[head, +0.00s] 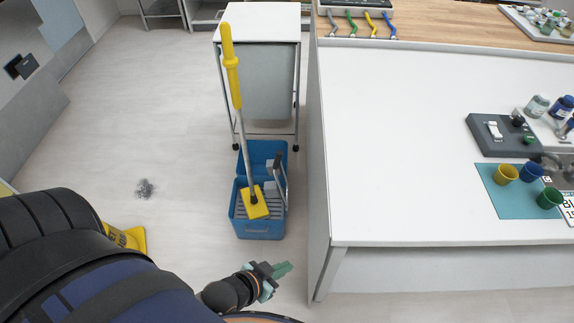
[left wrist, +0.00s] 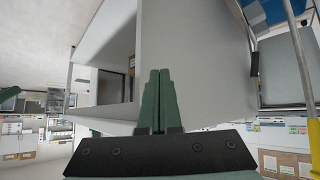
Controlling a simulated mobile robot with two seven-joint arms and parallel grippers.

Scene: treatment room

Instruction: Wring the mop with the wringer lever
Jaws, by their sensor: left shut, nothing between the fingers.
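The blue mop bucket (head: 262,229) stands on the floor, left of the white counter. The mop (head: 231,80) leans upright in it, with a yellow handle, grey pole and yellow head on the grey wringer. The wringer lever (head: 280,176), grey with a dark grip, rises at the bucket's right side. My left gripper (head: 275,275) is below the bucket in the head view, shut and empty, apart from the lever. In the left wrist view its green fingers (left wrist: 160,102) are together; a dark grip, apparently the lever's (left wrist: 254,62), and the mop pole (left wrist: 299,55) show at right. My right gripper is not in view.
The white counter (head: 430,110) borders the bucket's right side. A white wheeled cart (head: 259,22) stands behind the bucket. A yellow floor sign (head: 130,238) is partly hidden by my arm. A small grey pile (head: 145,188) lies on otherwise open floor at left.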

